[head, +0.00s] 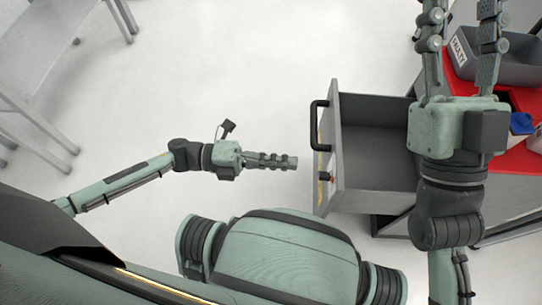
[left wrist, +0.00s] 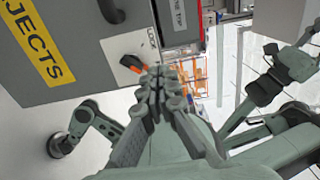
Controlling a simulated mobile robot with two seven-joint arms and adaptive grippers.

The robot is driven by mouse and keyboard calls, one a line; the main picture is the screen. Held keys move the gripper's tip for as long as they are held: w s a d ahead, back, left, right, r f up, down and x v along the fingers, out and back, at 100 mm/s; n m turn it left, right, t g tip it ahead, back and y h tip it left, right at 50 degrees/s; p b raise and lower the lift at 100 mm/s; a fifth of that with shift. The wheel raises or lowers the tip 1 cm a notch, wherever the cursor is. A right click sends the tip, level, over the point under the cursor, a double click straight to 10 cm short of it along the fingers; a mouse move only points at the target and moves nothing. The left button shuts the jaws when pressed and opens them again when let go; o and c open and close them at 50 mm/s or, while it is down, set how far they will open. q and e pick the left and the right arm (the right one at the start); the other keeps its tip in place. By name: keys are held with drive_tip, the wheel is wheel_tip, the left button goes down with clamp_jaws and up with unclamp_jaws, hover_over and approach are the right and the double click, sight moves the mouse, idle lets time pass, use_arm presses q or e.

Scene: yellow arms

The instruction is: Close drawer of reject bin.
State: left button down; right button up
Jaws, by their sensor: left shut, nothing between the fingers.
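The grey reject bin drawer (head: 378,150) stands pulled out in the head view, and the part of its inside that shows is empty. Its front panel, facing left, carries a black handle (head: 317,127). In the left wrist view the drawer front (left wrist: 85,60) shows a yellow "REJECTS" label (left wrist: 35,45). My left gripper (head: 295,162) is shut and empty, just left of the drawer front, with a small gap seen from above. Its closed fingers also show in the left wrist view (left wrist: 157,82). My right gripper (head: 461,12) has its fingers apart, above the cabinet side.
A grey bin labelled "FAULTY" (head: 508,62) stands on a red surface (head: 462,62) at the right. A blue item (head: 522,122) lies nearby. A grey metal frame (head: 35,75) stands at upper left. The white floor between it and the drawer is clear.

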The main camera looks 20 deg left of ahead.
sight(336, 166)
use_arm(q)
drive_tip(key=d, duration=0.2)
drive_tip(key=w+d, duration=0.1)
drive_tip(key=d, duration=0.5)
drive_tip(key=shift+w, duration=0.35)
use_arm(e)
drive_tip(key=shift+s+d+r, duration=0.1)
drive_tip(key=shift+s+r, duration=0.1)
